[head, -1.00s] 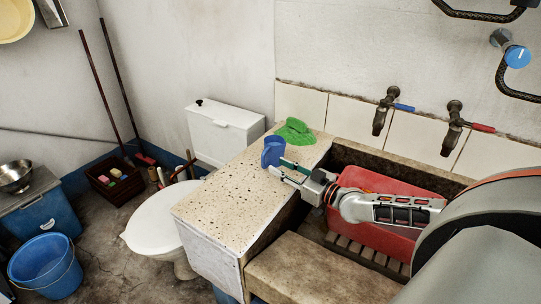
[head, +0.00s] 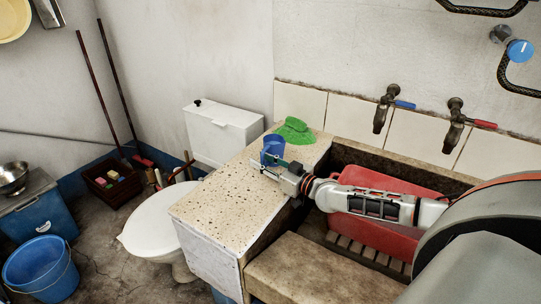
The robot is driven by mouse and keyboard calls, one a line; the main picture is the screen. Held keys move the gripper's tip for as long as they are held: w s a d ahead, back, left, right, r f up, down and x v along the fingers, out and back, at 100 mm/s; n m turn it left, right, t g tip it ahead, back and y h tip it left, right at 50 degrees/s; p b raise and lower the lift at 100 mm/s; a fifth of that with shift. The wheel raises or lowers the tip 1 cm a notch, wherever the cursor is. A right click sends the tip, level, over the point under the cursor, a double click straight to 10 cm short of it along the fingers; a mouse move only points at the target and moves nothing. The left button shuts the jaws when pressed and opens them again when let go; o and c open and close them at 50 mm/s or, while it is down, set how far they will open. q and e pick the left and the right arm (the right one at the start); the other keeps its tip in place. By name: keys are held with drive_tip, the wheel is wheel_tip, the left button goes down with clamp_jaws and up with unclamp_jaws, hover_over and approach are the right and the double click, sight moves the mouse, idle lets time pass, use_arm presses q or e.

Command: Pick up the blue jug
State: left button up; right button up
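The blue jug (head: 272,146) stands upright on the speckled stone counter (head: 225,195), close to the wall side. My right gripper (head: 264,163) reaches in from the right, low over the counter, with its fingertips at the jug's near lower side. A gap shows between its two fingers, so it looks open. One finger overlaps the jug's lower part in the picture; I cannot tell whether it touches. The jug's lower front is partly hidden by the fingers. My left gripper is not in view.
A green cloth-like item (head: 295,130) lies just behind the jug. A red basin (head: 375,235) sits in the trough (head: 345,155) under two taps (head: 383,108). A toilet (head: 155,222) stands left of the counter. The counter's front part is clear.

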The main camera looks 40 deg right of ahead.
clamp_jaws()
drive_tip(key=shift+r, duration=0.1)
drive_tip(key=shift+r, duration=0.1)
